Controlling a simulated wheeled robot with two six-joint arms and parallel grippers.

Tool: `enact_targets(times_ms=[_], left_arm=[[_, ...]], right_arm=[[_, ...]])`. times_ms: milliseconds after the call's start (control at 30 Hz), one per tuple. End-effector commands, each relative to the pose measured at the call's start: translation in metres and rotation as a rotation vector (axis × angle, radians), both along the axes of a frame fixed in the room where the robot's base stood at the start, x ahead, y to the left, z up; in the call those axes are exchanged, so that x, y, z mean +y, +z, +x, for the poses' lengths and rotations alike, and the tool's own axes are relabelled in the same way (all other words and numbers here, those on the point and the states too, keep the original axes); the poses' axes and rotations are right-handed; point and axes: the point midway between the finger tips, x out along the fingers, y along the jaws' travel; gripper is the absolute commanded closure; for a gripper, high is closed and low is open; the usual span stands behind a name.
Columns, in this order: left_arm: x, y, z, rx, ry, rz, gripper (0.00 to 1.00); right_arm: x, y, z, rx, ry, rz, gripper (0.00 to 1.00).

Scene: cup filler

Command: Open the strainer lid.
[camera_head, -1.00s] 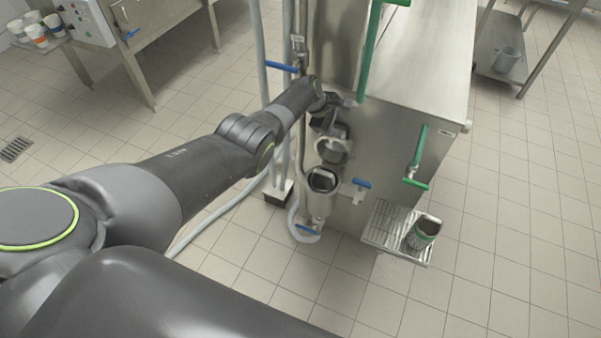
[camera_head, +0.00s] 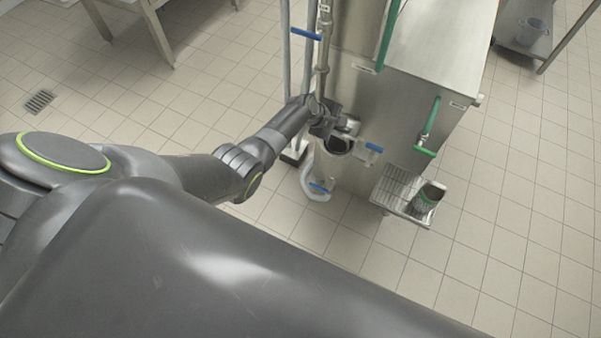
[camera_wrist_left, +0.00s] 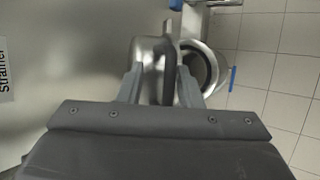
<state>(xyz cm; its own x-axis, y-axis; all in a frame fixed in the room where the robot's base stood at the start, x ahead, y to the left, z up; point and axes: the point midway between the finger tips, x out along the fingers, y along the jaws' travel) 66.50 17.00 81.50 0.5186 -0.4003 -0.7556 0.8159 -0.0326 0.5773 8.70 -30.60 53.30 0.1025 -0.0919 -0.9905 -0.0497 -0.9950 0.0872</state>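The strainer (camera_head: 337,165) is an upright metal cylinder on the side of the steel cabinet. Its round mouth is uncovered, and it also shows in the left wrist view (camera_wrist_left: 205,73). The strainer lid (camera_wrist_left: 150,60) stands on edge beside the mouth in the left wrist view, tilted up off it. My left gripper (camera_wrist_left: 158,75) has its fingers spread, one on each side of the lid; whether they touch it I cannot tell. In the head view my left gripper (camera_head: 328,122) is small at the strainer and largely hides the lid. My right gripper is not in view.
A blue-handled valve (camera_head: 371,148) sits right of the strainer. A wire rack (camera_head: 394,192) with a cup (camera_head: 428,198) on it is further right. A vertical pipe with a blue handle (camera_head: 306,33) rises behind. A "Strainer" label (camera_wrist_left: 4,70) is on the cabinet. Floor around is clear.

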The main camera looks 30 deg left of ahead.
Motion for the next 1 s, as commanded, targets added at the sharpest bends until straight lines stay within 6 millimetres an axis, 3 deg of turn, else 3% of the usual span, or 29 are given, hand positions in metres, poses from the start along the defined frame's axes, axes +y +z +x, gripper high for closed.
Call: enact_targets(times_ms=[300, 1000], left_arm=[[0.001, -0.036, -0.028, -0.208, 0.002, -0.009, 0.68], [0.002, -0.073, -0.049, -0.484, 0.001, -0.017, 0.68]], right_arm=[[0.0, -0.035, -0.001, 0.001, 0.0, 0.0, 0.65], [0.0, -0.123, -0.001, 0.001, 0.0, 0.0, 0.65]])
